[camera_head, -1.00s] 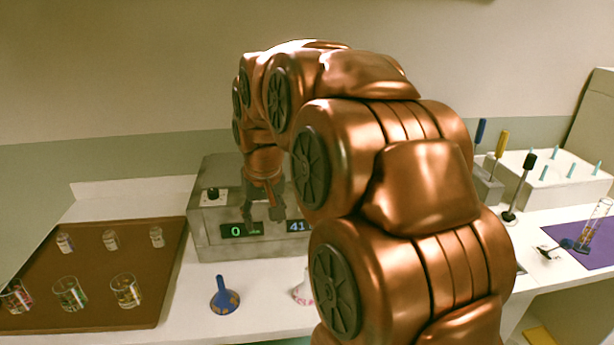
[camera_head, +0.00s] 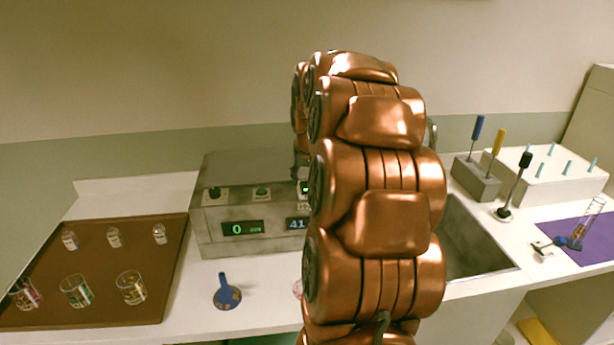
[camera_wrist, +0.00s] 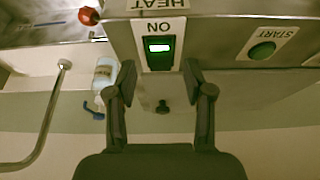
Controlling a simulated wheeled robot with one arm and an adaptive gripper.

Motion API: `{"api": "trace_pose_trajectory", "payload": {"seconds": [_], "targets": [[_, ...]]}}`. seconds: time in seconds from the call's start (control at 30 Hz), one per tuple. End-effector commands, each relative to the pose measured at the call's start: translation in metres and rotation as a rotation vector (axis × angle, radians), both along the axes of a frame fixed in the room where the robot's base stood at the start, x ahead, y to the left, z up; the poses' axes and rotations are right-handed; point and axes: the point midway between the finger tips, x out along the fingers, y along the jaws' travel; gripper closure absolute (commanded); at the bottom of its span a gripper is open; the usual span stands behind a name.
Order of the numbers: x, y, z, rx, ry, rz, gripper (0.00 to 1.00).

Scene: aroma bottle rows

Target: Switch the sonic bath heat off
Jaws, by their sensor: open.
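The sonic bath (camera_head: 222,215) is a grey box on the counter, with displays reading 0 and 41. In the wrist view, which is upside down, its heat switch (camera_wrist: 159,50) is a green rocker with a lit white mark, labelled HEAT and ON. The switch also shows at the edge of my arm in the head view (camera_head: 304,188). My gripper (camera_wrist: 158,78) is open and empty, with its fingers to either side of the switch and apparently short of it. In the head view my arm mostly hides the gripper and the bath's right part.
A green START button (camera_wrist: 262,50) is beside the heat switch. A faucet (camera_wrist: 45,125) and a pump bottle (camera_wrist: 103,78) show in the wrist view. A blue funnel-shaped item (camera_head: 226,293) stands before the bath. A brown tray (camera_head: 110,262) holds several jars. A sink (camera_head: 472,245) lies right.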

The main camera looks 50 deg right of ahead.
Motion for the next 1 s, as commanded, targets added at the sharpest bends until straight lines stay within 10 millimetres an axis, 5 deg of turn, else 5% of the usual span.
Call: {"api": "trace_pose_trajectory", "payload": {"seconds": [0.47, 1.0], "targets": [[0.0041, -0.0033, -0.0125, -0.001, -0.001, 0.000, 0.48], [0.0042, -0.0033, -0.0124, -0.001, -0.001, 0.000, 1.00]]}}
